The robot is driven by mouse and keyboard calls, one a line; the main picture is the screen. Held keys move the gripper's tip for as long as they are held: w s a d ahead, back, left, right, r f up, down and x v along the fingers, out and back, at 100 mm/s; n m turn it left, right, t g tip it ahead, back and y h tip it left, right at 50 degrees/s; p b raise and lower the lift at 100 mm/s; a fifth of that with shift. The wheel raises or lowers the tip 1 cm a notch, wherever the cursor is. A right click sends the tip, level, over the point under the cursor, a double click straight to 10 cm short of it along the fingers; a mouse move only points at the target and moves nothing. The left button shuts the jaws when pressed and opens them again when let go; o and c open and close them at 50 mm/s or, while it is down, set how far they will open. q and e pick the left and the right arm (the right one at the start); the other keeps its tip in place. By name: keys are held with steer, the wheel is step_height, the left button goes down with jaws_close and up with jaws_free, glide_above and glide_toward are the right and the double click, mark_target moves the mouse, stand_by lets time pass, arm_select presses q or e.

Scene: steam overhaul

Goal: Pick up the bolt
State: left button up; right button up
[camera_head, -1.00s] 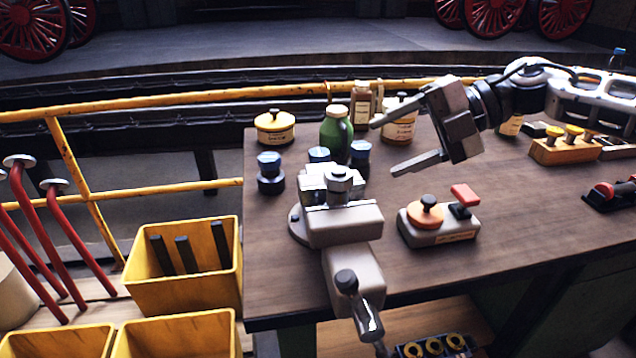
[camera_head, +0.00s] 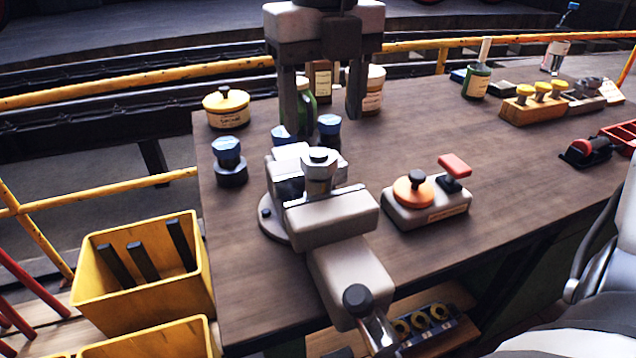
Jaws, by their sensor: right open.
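A grey vise (camera_head: 335,218) stands at the front of the wooden bench. My left gripper is not in view.
A control box (camera_head: 440,206) with orange and red knobs stands right of the vise. A yellow tin (camera_head: 227,108) stands back left, with bottles behind the gripper. A yellow bin (camera_head: 150,298) with dark bars stands left of the bench. The bench's middle right is clear.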

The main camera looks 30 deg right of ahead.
mark_target(318, 151)
step_height(318, 151, down, 2)
steer(key=shift+f, duration=0.25)
steer(key=f, duration=0.5)
steer(key=shift+a+p, duration=0.35)
steer(key=shift+a, duration=0.05)
steer(key=c, duration=1.4)
steer(key=shift+o, duration=0.2)
steer(key=shift+r, duration=0.1)
